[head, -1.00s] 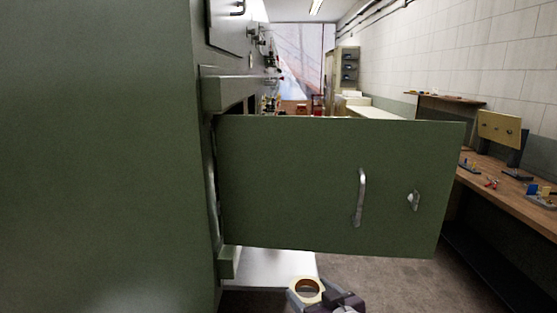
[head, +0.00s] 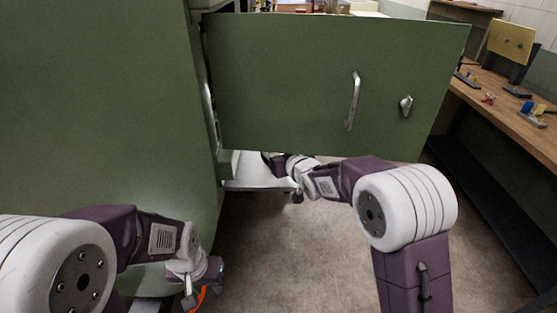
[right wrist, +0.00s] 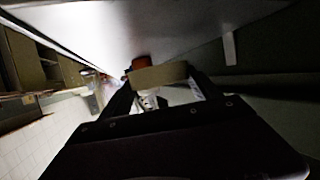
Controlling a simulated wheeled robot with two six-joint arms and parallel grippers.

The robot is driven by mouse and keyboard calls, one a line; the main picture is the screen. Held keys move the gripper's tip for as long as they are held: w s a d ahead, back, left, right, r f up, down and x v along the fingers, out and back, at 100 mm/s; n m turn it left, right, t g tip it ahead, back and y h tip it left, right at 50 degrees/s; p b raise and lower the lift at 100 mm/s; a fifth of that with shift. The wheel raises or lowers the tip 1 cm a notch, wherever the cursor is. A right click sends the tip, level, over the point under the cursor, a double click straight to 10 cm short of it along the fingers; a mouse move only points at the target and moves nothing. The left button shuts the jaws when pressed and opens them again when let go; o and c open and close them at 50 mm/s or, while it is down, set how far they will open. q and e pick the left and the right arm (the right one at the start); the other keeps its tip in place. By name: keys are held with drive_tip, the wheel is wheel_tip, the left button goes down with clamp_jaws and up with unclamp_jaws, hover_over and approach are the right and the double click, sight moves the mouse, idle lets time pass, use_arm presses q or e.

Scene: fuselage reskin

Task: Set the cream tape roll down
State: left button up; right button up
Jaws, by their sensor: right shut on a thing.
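The cream tape roll (right wrist: 158,76) is between the two dark fingers of my right gripper (right wrist: 160,84) in the right wrist view, and the gripper is shut on it. In the head view my right arm reaches under the lower edge of the open green door (head: 300,90), and the roll is hidden there. A broad pale surface (right wrist: 120,25) is close to the roll in the right wrist view; whether they touch I cannot tell. My left gripper (head: 203,290) is low at the left in the head view, away from the roll; its jaw opening is unclear.
A large green panel (head: 90,110) fills the left of the head view. A light platform (head: 250,172) shows below the door. A wooden workbench (head: 515,125) with small tools runs along the right. Floor (head: 290,250) is clear between. A small orange-red thing (right wrist: 140,62) shows beyond the roll.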

drive_tip(key=shift+w+a+f, duration=0.1)
drive_tip(key=shift+w+f, duration=0.1)
drive_tip(key=shift+f, duration=0.05)
wheel_tip(320, 180, down, 3)
drive_tip(key=shift+w, duration=0.1)
drive_tip(key=shift+b, duration=0.3)
drive_tip(key=shift+f, duration=0.15)
drive_tip(key=o, duration=1.4)
drive_tip(key=shift+c, duration=0.2)
